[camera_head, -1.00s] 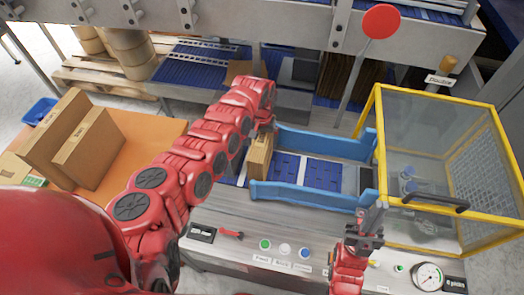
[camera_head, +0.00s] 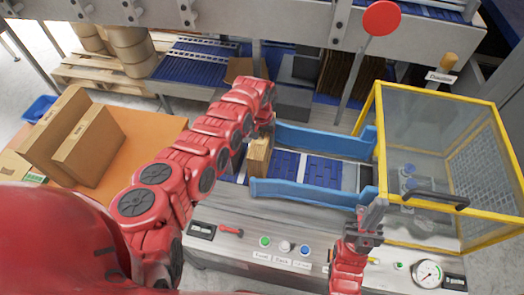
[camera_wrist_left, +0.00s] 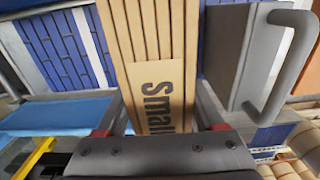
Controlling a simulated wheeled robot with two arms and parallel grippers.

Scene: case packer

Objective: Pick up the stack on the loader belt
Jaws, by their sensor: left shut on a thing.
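The stack of flat brown cartons (camera_head: 258,160) stands on edge at the left end of the blue loader belt (camera_head: 323,171), between the blue side guides. My left gripper (camera_wrist_left: 158,112) is shut on the stack. In the head view my left arm partly hides this gripper. Whether the stack touches the belt is unclear. My right gripper (camera_head: 371,222) is at the belt's right front, beside the yellow-framed guard; its finger gap is unclear.
Blue guides (camera_head: 310,195) line the belt. A yellow-framed clear guard (camera_head: 440,150) with a dark handle stands at right. Buttons and a gauge (camera_head: 428,272) sit on the front panel. Brown boxes (camera_head: 88,150) stand on the orange table (camera_head: 150,135) at left. A red disc sign (camera_head: 381,19) rises behind.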

